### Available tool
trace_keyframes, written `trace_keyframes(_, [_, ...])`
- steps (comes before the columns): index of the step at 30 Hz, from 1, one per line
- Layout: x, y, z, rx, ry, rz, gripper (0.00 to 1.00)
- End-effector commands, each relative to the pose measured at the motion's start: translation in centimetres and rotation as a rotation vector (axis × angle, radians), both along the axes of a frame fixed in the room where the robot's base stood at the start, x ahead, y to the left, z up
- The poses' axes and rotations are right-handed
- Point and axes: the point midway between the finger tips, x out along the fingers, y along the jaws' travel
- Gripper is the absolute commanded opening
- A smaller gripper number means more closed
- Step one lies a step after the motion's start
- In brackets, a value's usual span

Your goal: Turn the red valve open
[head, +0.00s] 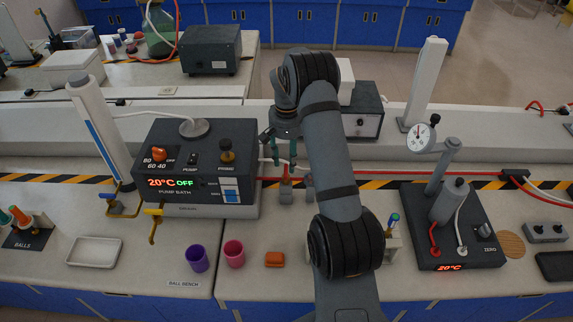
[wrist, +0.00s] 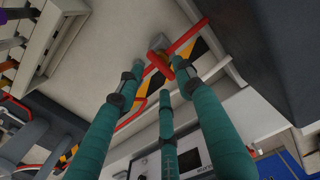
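In the wrist view the red valve handle (wrist: 180,63) shows just beyond the fingertips. My gripper (head: 280,160) is above and close to the valve, pointing down. In the wrist view its green fingers (wrist: 162,75) are spread, with a gap between the tips, and nothing is held. The handle appears between the two outer tips; I cannot tell whether they touch it.
The pump bath (head: 190,165), reading 20°C OFF, stands left of the valve. A gauge stand (head: 450,225) is at the right. A red hose runs along the bench.

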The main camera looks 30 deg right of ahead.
Motion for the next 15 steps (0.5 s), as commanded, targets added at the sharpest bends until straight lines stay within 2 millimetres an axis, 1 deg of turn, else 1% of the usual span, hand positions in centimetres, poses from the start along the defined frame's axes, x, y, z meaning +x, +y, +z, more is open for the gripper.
trace_keyframes(3, [-0.1, 0.0, -1.6, 0.001, 0.003, -0.001, 0.36])
trace_keyframes(6, [0.0, 0.0, -2.7, 0.0, 0.001, -0.001, 0.36])
trace_keyframes(10, [0.0, 0.0, -3.4, 0.001, 0.0, -0.002, 0.36])
trace_keyframes(15, [0.0, -0.1, -3.6, 0.0, -0.002, -0.002, 0.36])
